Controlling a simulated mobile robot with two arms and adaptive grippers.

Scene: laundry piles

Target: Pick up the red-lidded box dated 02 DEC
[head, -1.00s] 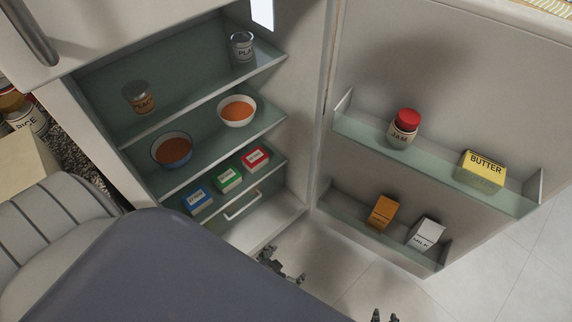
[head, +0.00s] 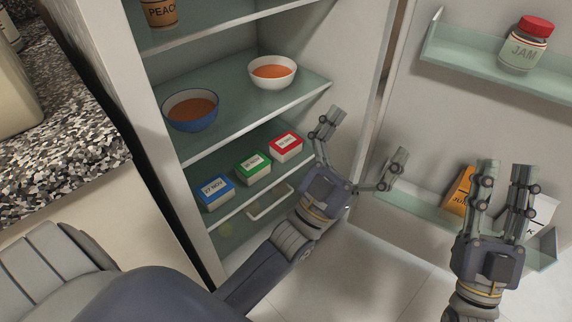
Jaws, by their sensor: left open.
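The red-lidded box (head: 286,147) sits on the lower fridge shelf, at the right end of a row of three. Its white date label is too small to read surely. The green-lidded box (head: 253,167) is beside it, and the blue-lidded box (head: 215,191), whose label seems to read 27 NOV, is at the left end. My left gripper (head: 363,137) is open and empty, just right of the red-lidded box, with one finger close to it in the picture. My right gripper (head: 505,173) has its fingers apart, in front of the door's lower shelf.
A white bowl (head: 272,73) and a blue bowl (head: 190,111) stand on the shelf above. A peach can (head: 160,12) is higher up. The open door holds a jam jar (head: 524,45), an orange carton (head: 460,188) and a milk carton (head: 542,212). A drawer handle (head: 268,203) lies below the boxes.

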